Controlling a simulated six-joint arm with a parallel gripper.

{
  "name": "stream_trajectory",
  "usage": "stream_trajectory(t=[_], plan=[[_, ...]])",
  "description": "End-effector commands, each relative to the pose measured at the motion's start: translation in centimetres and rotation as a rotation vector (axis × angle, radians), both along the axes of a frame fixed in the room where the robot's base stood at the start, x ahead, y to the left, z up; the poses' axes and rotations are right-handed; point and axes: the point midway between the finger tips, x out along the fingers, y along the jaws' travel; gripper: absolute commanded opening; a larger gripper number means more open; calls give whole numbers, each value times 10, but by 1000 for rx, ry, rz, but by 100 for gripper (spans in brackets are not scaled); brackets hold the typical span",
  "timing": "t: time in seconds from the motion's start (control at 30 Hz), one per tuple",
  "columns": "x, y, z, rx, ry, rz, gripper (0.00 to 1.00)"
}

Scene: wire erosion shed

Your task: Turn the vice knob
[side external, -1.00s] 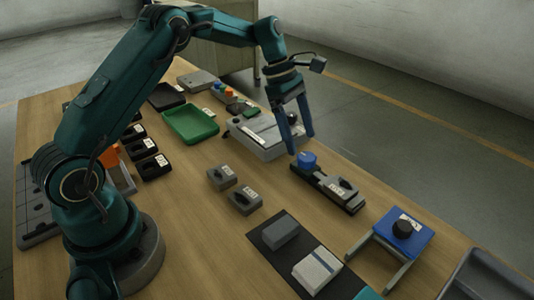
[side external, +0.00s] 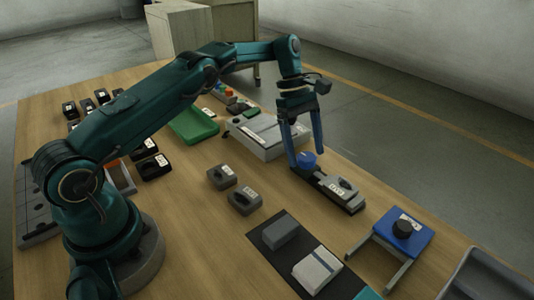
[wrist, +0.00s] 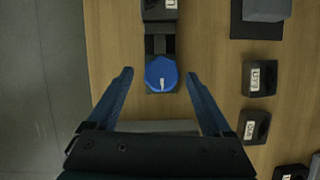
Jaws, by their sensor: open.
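The vice (side external: 335,190) is a long dark grey body with a labelled grey jaw, standing toward the table's far right edge. My gripper (side external: 307,157) is open and points down, with a blue finger on either side of the knob. In the wrist view, the blue knob (wrist: 161,76) with a pale mark on top lies between the two open fingertips, with a gap on each side. Whether the fingertips are down to the knob's height I cannot tell.
A blue stand with a black knob (side external: 402,228) is to the right. A grey labelled device (side external: 262,138) stands close behind the gripper. Two small grey blocks (side external: 222,177) lie left of the vice. A dark mat (side external: 272,250) lies in front. A green tray (side external: 197,125) is further left.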

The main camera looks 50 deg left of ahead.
Motion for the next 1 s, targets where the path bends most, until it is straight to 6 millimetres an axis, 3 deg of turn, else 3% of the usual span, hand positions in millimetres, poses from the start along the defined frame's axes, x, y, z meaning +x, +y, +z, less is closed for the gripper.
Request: stream_trajectory(t=[0.37,1.0], plan=[[-1,0,0,0,2,-18,84],[-4,0,1,1,2,223,84]])
